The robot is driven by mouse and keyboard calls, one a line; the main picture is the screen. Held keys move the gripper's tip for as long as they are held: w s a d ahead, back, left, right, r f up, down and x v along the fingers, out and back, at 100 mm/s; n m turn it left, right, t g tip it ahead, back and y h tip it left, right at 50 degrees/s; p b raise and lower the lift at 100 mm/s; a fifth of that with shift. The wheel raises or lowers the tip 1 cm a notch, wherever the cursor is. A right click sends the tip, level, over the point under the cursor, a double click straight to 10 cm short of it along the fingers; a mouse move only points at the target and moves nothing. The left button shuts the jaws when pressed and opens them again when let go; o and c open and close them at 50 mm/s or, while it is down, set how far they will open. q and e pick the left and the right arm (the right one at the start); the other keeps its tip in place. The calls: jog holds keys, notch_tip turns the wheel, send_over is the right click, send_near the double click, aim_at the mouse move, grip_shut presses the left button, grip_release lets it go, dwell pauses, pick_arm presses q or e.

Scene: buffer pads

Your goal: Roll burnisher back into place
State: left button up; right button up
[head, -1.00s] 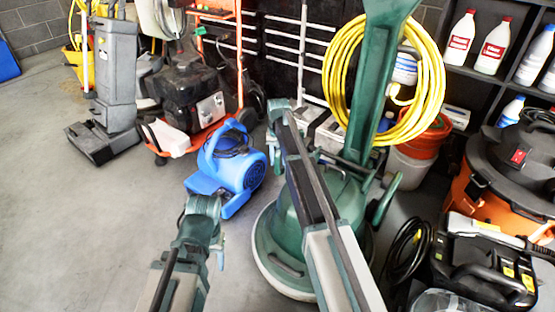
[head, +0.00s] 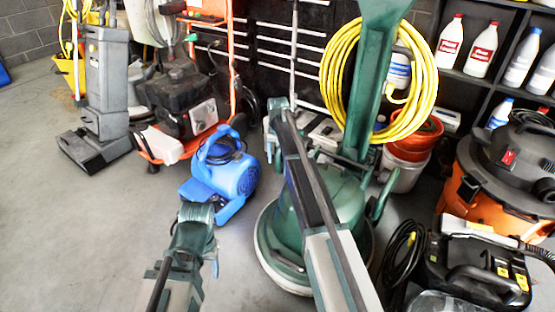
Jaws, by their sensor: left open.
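The burnisher (head: 348,198) is a green floor machine with a round skirted base and a tall green handle column (head: 366,100), standing upright right of centre. A coiled yellow cord (head: 336,75) hangs on the column. My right arm crosses in front of the base. The far end of that arm, my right gripper (head: 275,112), is left of the column; its fingers cannot be made out. My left gripper (head: 196,214) is low and left of the base, apart from the burnisher, open with nothing seen in it. The handle's top is out of view.
A blue blower (head: 235,182) stands close left of the burnisher. An orange-black vacuum (head: 470,195) and a black case (head: 465,262) stand at the right. Buckets (head: 405,170) are behind. Open grey floor (head: 80,230) lies at the left.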

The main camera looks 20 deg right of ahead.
jog(key=shift+s, duration=0.1)
dwell(0.6)
jog(key=shift+d+r, duration=0.1)
jog(key=shift+r, duration=0.05)
notch_tip(320, 180, up, 14)
jog(key=p, duration=1.4)
jog(key=shift+f, duration=0.25)
jog(key=shift+f, duration=0.1)
